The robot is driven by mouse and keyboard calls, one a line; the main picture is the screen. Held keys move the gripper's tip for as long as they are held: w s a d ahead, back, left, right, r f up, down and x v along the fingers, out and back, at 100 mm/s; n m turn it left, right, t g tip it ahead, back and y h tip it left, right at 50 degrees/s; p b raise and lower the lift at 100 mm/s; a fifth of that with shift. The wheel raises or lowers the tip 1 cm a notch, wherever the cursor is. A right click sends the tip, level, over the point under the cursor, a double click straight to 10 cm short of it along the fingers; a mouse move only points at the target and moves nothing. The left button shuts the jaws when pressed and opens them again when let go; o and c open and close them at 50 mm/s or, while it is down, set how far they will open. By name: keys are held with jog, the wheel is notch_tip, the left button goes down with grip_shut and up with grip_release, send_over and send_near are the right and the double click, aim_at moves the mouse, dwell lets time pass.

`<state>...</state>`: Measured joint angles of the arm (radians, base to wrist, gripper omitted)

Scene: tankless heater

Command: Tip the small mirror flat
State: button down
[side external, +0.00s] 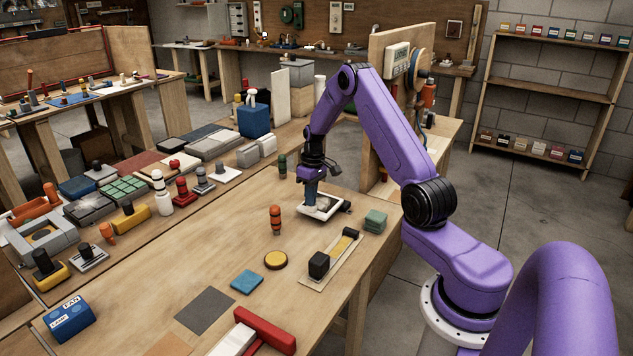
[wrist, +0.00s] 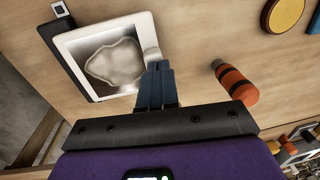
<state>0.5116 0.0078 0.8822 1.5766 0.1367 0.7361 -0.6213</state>
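The small mirror (side external: 326,211) is a white-framed square with a cloudy grey face. It sits near the table's far right edge and looks nearly flat; I cannot tell whether a slight tilt remains. In the wrist view the mirror (wrist: 84,88) shows its face, with a dark base (wrist: 50,30) along one side. My gripper (side external: 310,203) points down over the mirror's left part. In the wrist view my gripper (wrist: 157,66) has its blue fingers together, with tips beside the frame's edge and a small pale knob (wrist: 152,54). Contact is unclear.
A yellow disc (side external: 276,260), blue square (side external: 247,281) and black block on a strip (side external: 320,264) lie nearer. Bare table lies left of the cylinder.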

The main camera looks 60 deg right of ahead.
jog(key=shift+a, duration=0.15)
notch_tip(320, 180, up, 14)
jog(key=f, duration=0.1)
jog(key=s+a+r+n, duration=0.2)
jog(key=s+a, duration=0.1)
jog(key=a, duration=0.5)
jog(key=s+a+r+n, duration=0.2)
jog(key=a, duration=0.6)
jog(key=s+a+r+n, duration=0.1)
jog(key=s+a+n, duration=0.15)
jog(key=a, duration=0.65)
jog(key=s+a+n, duration=0.3)
jog(key=s, duration=0.9)
jog(key=s+a+n, duration=0.3)
jog(key=s, duration=1)
jog(key=shift+s+f+h, duration=0.2)
jog(key=shift+f+h, duration=0.05)
jog(key=shift+h, duration=0.15)
